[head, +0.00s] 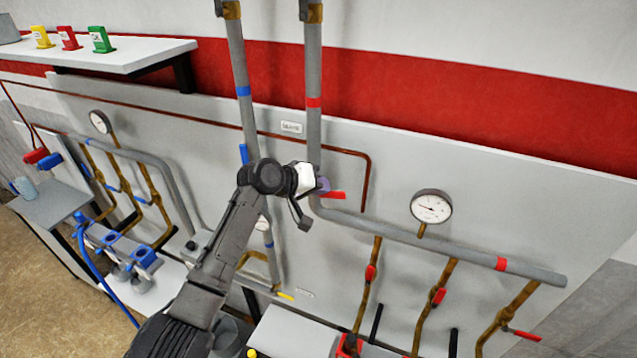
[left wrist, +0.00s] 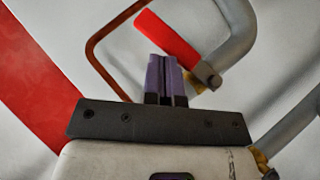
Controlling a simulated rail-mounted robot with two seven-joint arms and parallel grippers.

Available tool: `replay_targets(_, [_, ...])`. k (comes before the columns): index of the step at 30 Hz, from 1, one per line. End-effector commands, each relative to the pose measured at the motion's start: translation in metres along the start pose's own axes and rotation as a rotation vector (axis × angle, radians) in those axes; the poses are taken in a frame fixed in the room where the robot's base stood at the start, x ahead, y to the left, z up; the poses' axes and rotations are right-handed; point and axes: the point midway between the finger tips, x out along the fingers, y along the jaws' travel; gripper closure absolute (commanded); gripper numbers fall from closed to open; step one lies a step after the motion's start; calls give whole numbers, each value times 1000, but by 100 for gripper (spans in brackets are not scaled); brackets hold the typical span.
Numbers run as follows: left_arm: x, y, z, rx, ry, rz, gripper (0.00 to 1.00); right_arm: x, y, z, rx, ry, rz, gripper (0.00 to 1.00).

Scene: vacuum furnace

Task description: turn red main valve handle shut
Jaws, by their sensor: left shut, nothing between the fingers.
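The red main valve handle (head: 333,195) sticks out to the right from the grey vertical pipe with the red band, just above its elbow. It lies roughly across that pipe. In the left wrist view the red handle (left wrist: 167,36) runs slantwise beyond the fingertips, down to a brassy pivot (left wrist: 207,75) by the pipe. My left gripper (head: 323,185) is at the handle's pipe end, its purple fingers shut together and empty. In the left wrist view the fingers (left wrist: 164,62) are close beside the handle; I cannot tell if they touch it. The gripper partly hides the valve body.
A pressure gauge (head: 431,207) sits right of the handle, above the sloping grey pipe (head: 440,240). Branch pipes with small red handles (head: 439,296) hang below. A blue-banded pipe (head: 241,90) stands to the left. A thin copper pipe (head: 366,180) bends down near the handle.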

Motion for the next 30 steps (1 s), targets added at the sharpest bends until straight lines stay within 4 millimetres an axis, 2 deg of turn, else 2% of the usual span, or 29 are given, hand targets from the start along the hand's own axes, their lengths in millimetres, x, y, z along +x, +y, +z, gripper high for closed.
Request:
replay_targets(5, [-10, 8, -9, -1, 2, -1, 100, -12, 0, -4, 0, 0, 0, 100])
replay_targets(11, [-34, 24, -31, -4, 7, -3, 100, -39, 1, -12, 0, -1, 0, 100])
replay_targets(12, [-34, 17, -24, -2, 6, -3, 100, -28, 1, -8, 0, 2, 0, 100])
replay_targets(18, [-63, 28, -21, 1, 8, -3, 100, -13, 0, -4, 0, -1, 0, 100])
replay_targets(24, [-93, 41, -19, 0, 8, -3, 100, -2, 0, 0, 0, -2, -1, 100])
replay_targets(30, [-113, 50, -18, -2, 7, -3, 100, 4, -1, 1, 1, -1, -1, 100])
